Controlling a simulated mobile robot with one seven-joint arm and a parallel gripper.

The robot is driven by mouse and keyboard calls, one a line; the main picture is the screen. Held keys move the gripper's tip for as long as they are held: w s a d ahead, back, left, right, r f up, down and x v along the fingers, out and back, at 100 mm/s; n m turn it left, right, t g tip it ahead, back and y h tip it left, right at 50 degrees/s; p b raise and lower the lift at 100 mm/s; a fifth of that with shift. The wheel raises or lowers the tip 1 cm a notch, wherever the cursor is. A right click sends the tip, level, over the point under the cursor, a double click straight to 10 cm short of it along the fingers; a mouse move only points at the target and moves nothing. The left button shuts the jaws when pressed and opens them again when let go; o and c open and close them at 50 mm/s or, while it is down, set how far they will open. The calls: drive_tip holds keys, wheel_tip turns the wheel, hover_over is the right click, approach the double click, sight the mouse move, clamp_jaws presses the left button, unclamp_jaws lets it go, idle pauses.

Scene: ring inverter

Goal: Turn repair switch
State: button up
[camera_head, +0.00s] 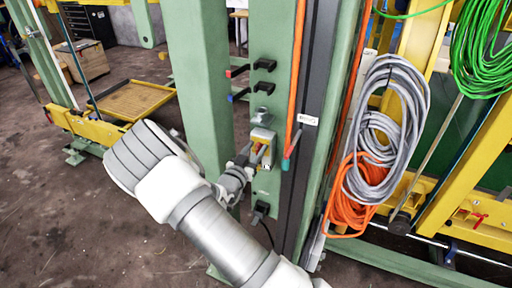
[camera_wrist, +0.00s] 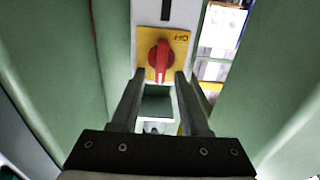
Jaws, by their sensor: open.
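The repair switch is a red rotary knob (camera_wrist: 159,58) on a yellow plate (camera_wrist: 181,46), set in a pale box, in the wrist view. The knob's grip bar looks upright. In the head view the yellow plate (camera_head: 256,158) shows on the green column, partly hidden by my gripper. My gripper (camera_wrist: 158,78) is open. In the wrist view its two fingers stand left and right of the knob's lower part, with nothing between them. I cannot tell whether the fingertips reach the knob's depth. My gripper also shows in the head view (camera_head: 245,155), close to the box.
Black connectors (camera_head: 264,64) sit on the column above the switch, and another (camera_head: 260,211) below. An orange hose (camera_head: 294,80) runs beside it. Grey cable coils (camera_head: 386,130) and an orange coil (camera_head: 355,205) hang at right. The floor (camera_head: 60,220) at left is open.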

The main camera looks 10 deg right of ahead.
drive_tip(key=shift+w+d, duration=0.1)
clamp_jaws()
drive_tip(key=shift+f, duration=0.1)
idle(0.3)
